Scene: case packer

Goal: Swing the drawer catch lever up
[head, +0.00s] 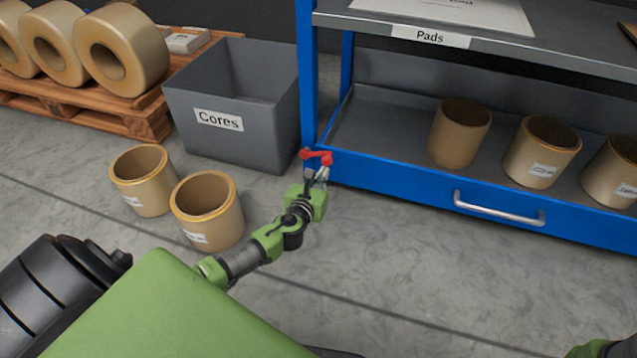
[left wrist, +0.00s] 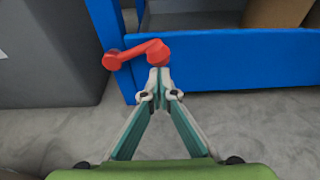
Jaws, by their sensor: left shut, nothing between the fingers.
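The red drawer catch lever (head: 317,156) sits at the left end of the blue drawer front (head: 400,190), by the rack's left post. In the left wrist view the lever (left wrist: 138,53) lies nearly level, with a round knob at its left end and a rounded end at the right. My left gripper (head: 316,173) is shut and empty just below the lever; in the left wrist view its fingertips (left wrist: 160,76) are just under the lever's right end. I cannot tell whether they touch it. My right gripper is not in view.
A grey Cores bin (head: 240,115) stands left of the rack post. Two brown cores (head: 143,180) stand on the floor nearby. The drawer has a silver handle (head: 498,208) and holds several brown cores. The floor before the drawer is clear.

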